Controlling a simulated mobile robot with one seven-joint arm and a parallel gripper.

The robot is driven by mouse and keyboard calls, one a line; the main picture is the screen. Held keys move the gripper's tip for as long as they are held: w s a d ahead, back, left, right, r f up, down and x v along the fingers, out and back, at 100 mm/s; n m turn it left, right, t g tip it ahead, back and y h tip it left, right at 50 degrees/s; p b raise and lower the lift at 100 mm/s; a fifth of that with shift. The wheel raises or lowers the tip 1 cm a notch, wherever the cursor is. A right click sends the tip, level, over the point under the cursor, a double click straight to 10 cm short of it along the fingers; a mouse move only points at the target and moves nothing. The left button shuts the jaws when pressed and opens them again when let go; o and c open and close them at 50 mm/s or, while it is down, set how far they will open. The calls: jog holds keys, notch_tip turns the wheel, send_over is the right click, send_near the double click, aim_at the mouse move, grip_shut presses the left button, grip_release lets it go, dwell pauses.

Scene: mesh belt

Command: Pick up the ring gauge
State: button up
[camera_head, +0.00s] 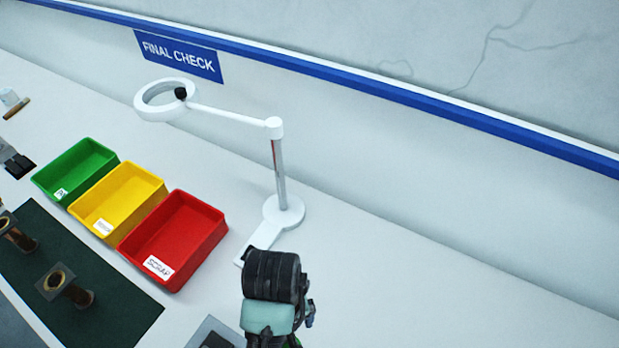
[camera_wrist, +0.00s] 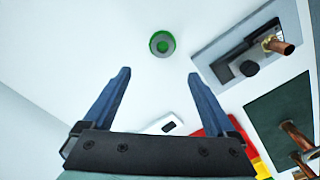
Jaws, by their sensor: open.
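A grey plate with a dark fixture (camera_wrist: 232,68) and a copper-coloured part (camera_wrist: 280,46) is to the ring's right. A magnifier lamp (camera_head: 279,175) stands beside the red bin (camera_head: 212,250), yellow bin (camera_head: 150,184) and green bin (camera_head: 106,158). Flanged parts (camera_head: 62,284) stand on a dark green mat (camera_head: 125,318).

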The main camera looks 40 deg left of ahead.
jog(key=f, duration=0.7)
jog(key=shift+s+f+b, duration=0.2)
jog(key=shift+f+b, duration=0.1)
jog(key=f, duration=0.1)
jog(key=f+p, duration=0.1)
jog(key=f, duration=0.2)
jog(key=shift+s+d, duration=0.2)
jog(key=shift+s, duration=0.1)
jog(key=shift+w+f, duration=0.1)
jog(key=shift+f, duration=0.5)
grip_shut()
